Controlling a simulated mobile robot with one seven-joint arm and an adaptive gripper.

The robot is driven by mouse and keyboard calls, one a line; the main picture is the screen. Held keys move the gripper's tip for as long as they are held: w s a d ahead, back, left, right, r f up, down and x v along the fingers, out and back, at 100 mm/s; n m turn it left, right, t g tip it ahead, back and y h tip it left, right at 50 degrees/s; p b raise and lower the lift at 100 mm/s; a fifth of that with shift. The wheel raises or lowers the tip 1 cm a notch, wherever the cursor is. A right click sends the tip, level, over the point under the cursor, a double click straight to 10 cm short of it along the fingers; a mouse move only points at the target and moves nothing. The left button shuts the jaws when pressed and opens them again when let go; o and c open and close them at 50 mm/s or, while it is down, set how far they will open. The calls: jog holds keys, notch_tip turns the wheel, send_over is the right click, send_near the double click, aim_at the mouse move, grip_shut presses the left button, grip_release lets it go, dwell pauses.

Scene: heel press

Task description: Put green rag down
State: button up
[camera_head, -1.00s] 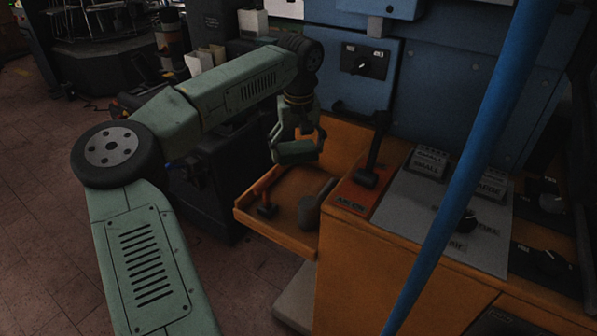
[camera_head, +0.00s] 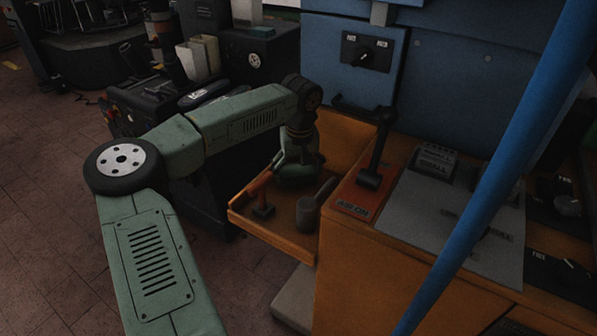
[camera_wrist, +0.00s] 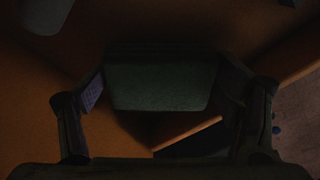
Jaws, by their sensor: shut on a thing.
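My gripper (camera_head: 293,168) is low over the orange tray (camera_head: 268,231), toward its back. In the wrist view my gripper (camera_wrist: 160,95) has its fingers on both sides of a green rag (camera_wrist: 160,82), shut on it. The rag looks like a folded, block-shaped green bundle. It also shows in the head view (camera_head: 296,176), below the gripper and behind the tools in the tray. Whether the rag touches the tray floor cannot be told.
A hammer with a red-orange handle (camera_head: 262,193) and a grey mallet-like tool (camera_head: 308,212) stand in the tray. A black lever (camera_head: 376,160) rises on the orange bench to the right. A blue pole (camera_head: 500,165) crosses the view. The blue machine stands behind.

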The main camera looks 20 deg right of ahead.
aim_at(299, 175)
jog(key=shift+f, duration=0.35)
jog(key=shift+f, duration=0.1)
jog(key=shift+f, duration=0.15)
jog(key=o, duration=1)
jog(key=shift+c, duration=0.2)
notch_tip(299, 175, up, 12)
jog(key=s+b, duration=0.1)
jog(key=shift+s+r, duration=0.2)
jog(key=shift+a, duration=0.2)
